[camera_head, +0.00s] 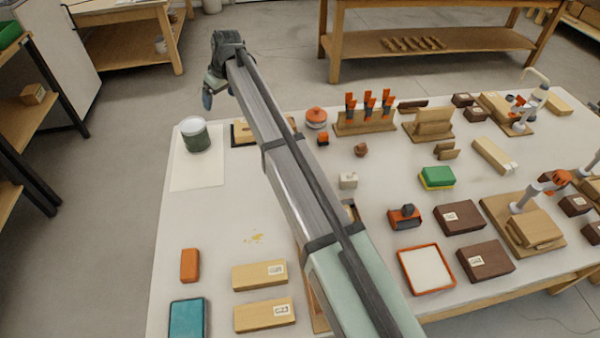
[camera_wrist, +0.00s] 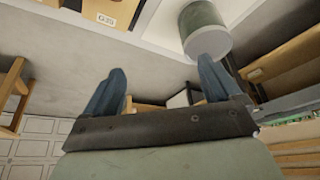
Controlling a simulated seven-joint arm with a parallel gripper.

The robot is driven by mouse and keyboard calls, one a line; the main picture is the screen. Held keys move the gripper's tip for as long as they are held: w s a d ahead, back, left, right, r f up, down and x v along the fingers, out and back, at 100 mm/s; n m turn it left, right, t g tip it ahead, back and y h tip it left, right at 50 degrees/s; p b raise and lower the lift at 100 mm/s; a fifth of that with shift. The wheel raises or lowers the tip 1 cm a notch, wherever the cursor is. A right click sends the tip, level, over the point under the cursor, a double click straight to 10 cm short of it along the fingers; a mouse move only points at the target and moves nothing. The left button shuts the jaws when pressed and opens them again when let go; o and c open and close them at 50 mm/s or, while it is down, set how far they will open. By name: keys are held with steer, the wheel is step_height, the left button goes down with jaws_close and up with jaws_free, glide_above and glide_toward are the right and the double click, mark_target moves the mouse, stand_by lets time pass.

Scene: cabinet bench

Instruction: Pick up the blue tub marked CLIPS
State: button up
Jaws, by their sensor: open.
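I cannot make out a blue tub with the mark CLIPS in either view. A teal-blue box-shaped thing (camera_head: 187,318) lies at the bench's near left corner, cut by the picture's lower edge, with no readable mark. My gripper (camera_head: 207,98) is open and empty, out beyond the far left corner of the bench. In the wrist view its two blue-grey fingers (camera_wrist: 162,70) stand wide apart with nothing between them. My arm crosses the bench and hides part of its middle.
A dark green can with a pale lid (camera_head: 195,134) stands on a white sheet (camera_head: 196,174); it also shows in the wrist view (camera_wrist: 205,32). An orange block (camera_head: 190,265) and labelled wooden blocks (camera_head: 259,275) lie nearer. Stands and brown boxes (camera_head: 460,218) crowd the right.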

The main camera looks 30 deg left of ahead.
steer(key=w+d+m+t, duration=0.1)
steer(key=w+d, duration=0.1)
steer(key=d, duration=0.8)
steer(key=w+d+m, duration=0.1)
steer(key=w+d, duration=0.1)
steer(key=d, duration=0.7)
steer(key=s+d+f+m+t, duration=0.1)
steer(key=s+d, duration=0.3)
steer(key=d, duration=0.4)
steer(key=s+d+f+m, duration=0.1)
steer(key=s+d+f, duration=0.15)
steer(key=d, duration=0.45)
steer(key=shift+m+h, duration=0.3)
steer(key=shift+m, duration=0.6)
steer(key=x, duration=0.7)
steer(key=shift+w+a+f, duration=0.1)
steer(key=shift+f, duration=0.3)
steer(key=shift+s+a+x, duration=0.15)
steer(key=shift+x, duration=1.15)
steer(key=shift+s+a+x, duration=0.1)
steer(key=shift+x, duration=1.25)
steer(key=shift+c, duration=0.5)
